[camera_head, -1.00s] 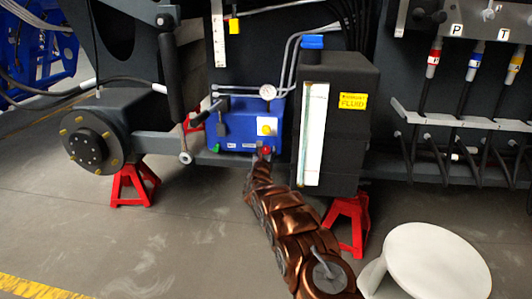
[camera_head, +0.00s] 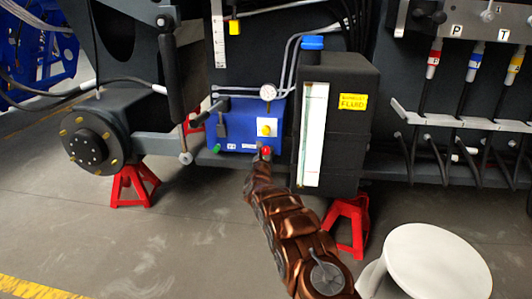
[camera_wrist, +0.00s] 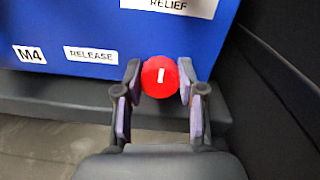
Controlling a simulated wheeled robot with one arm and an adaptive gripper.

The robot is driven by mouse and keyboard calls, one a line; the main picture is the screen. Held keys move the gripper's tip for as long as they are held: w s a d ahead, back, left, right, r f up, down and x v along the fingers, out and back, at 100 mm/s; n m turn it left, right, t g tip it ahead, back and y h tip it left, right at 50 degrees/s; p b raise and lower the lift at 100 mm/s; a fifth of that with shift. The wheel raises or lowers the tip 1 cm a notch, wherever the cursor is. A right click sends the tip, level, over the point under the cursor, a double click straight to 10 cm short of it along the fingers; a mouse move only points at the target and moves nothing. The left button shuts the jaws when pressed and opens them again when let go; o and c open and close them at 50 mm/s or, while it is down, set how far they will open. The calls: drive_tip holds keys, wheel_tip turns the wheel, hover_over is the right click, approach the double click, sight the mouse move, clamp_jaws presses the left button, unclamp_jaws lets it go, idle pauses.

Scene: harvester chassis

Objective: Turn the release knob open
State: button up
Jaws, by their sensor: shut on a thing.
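The red round release knob (camera_wrist: 160,77) with a white bar mark sits at the lower edge of the blue valve block (camera_wrist: 75,25). The white bar stands upright in the wrist view. My gripper (camera_wrist: 158,80) is shut on the knob, one finger on its left side and one on its right. A "RELEASE" label (camera_wrist: 91,55) is left of the knob. In the head view the knob (camera_head: 266,152) shows at the tip of my arm, at the lower right of the blue block (camera_head: 237,117). My fingers are too small to make out there.
A black fluid tank (camera_head: 345,130) stands close on the right of the knob. A yellow knob (camera_head: 266,128) and a gauge (camera_head: 268,92) are above it. A green knob (camera_head: 217,149) is at the block's lower left. Red stands (camera_head: 131,184) hold up the chassis.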

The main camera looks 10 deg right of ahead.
drive_tip(key=shift+c, duration=1.2)
